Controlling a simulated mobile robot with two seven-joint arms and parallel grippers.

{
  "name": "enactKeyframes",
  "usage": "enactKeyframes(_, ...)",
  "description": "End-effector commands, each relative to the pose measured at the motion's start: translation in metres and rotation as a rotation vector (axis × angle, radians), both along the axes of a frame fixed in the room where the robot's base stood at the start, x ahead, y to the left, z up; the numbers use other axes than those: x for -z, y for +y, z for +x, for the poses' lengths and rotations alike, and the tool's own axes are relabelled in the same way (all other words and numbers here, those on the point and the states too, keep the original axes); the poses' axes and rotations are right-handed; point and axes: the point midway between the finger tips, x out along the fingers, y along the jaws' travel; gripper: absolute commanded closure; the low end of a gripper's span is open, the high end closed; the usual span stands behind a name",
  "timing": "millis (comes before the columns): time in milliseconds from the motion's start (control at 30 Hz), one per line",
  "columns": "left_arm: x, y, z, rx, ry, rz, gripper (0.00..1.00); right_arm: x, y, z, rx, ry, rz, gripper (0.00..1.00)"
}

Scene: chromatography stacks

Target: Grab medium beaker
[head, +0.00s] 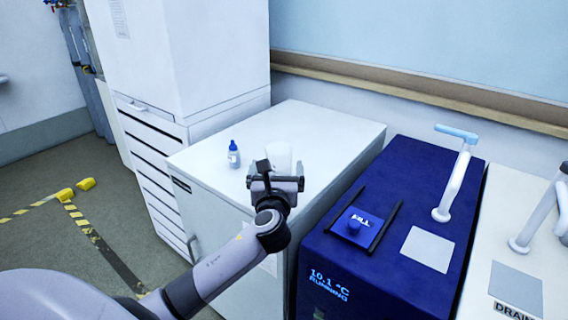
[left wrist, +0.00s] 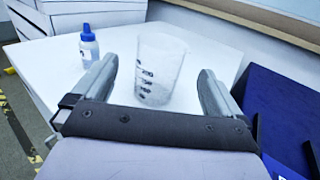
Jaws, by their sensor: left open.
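The medium beaker (left wrist: 158,72) is a clear, frosted-looking cup with dark graduation marks. It stands upright on the white cabinet top (head: 325,130). In the head view the beaker (head: 279,153) shows behind my left gripper (head: 275,170), which hides its lower part. In the left wrist view my left gripper (left wrist: 158,90) is open, with one finger to the left of the beaker and one to the right. I cannot tell whether the beaker is fully between the fingertips. No grip on it shows. My right gripper is in neither view.
A small bottle with a blue cap (head: 233,155) stands left of the beaker; it also shows in the left wrist view (left wrist: 89,46). A dark blue bath unit (head: 400,205) with a pipe stands to the right. A tall white cabinet (head: 190,60) rises behind left.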

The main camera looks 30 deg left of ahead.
Motion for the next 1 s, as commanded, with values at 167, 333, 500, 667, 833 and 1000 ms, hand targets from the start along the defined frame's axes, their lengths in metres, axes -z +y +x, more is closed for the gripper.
enactKeyframes(167, 0.000, 0.008, 0.012, -0.003, -0.001, 0.003, 0.00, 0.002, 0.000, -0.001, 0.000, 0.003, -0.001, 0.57)
enactKeyframes(333, 0.003, 0.014, 0.023, -0.002, -0.001, 0.001, 0.00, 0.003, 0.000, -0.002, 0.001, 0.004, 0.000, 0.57)
enactKeyframes(500, 0.007, 0.023, 0.042, -0.001, -0.001, 0.000, 0.00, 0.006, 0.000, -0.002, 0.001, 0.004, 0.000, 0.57)
enactKeyframes(667, 0.007, 0.032, 0.056, -0.001, -0.002, -0.001, 0.00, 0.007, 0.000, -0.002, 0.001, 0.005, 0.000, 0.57)
enactKeyframes(833, 0.007, 0.035, 0.061, 0.000, -0.002, -0.001, 0.00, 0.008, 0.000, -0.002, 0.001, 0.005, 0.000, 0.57)
enactKeyframes(1000, 0.007, 0.035, 0.061, 0.000, -0.002, -0.001, 0.00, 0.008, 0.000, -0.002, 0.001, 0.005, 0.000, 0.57)
